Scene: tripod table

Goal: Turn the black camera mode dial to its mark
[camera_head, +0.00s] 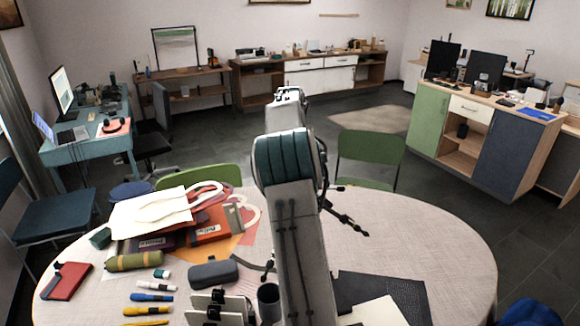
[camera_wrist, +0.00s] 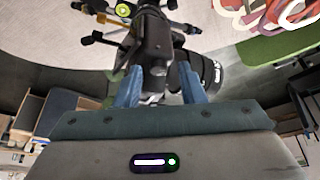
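In the wrist view, a black camera (camera_wrist: 152,42) on a tripod head is right in front of my gripper (camera_wrist: 160,84), with a round lens-like part (camera_wrist: 211,70) at the right. The two blue fingers stand apart on either side of a dark part of the camera. A pale gap shows beside that part, and I see no clear grip on it. The mode dial and its mark cannot be made out.
The round table (camera_head: 450,255) holds bags and folders (camera_head: 210,225), a green roll (camera_head: 134,261), markers (camera_head: 152,297), a grey case (camera_head: 213,273), a dark cup (camera_head: 269,301) and a black mat (camera_head: 385,292). Green chairs (camera_head: 370,150) stand behind it. The table's right side is clear.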

